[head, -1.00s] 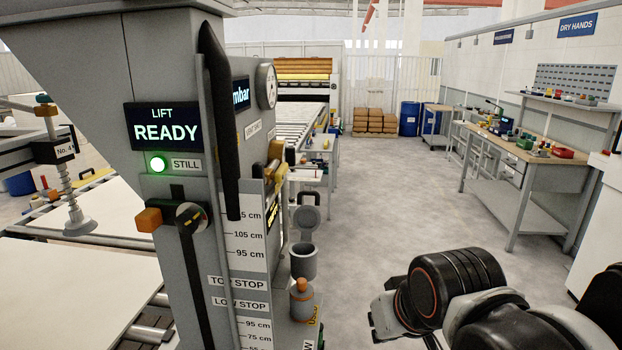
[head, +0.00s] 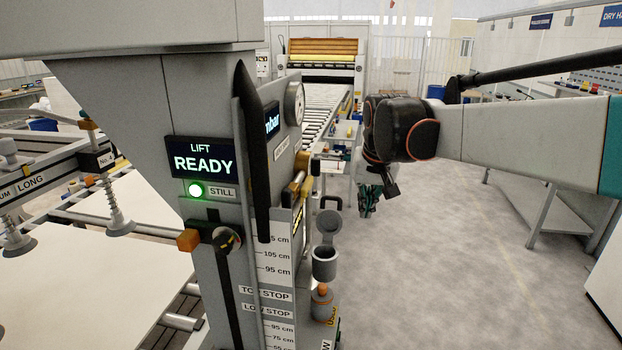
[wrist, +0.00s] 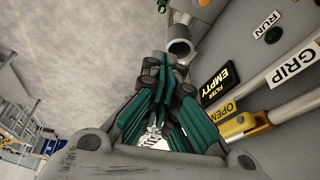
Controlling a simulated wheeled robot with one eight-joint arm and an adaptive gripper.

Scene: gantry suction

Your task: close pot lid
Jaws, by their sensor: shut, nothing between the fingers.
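The grey pot (head: 325,264) is a small open-topped cup on the side of the lift column. Its round grey lid (head: 328,228) stands raised above the pot's back edge, so the pot is open. My gripper (head: 367,212) hangs to the right of the lid and a little higher in the head view, apart from it. In the wrist view the green fingers of my gripper (wrist: 163,62) are together and empty. The pot (wrist: 180,30) shows just beyond the fingertips; I cannot make out the lid there.
The lift column (head: 215,285) with its dark upright bar stands left of the pot. An orange-topped bottle (head: 322,303) sits below the pot. A yellow handle (wrist: 240,124) and a grip bar (wrist: 285,68) run near my gripper. Open floor (head: 450,270) lies to the right.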

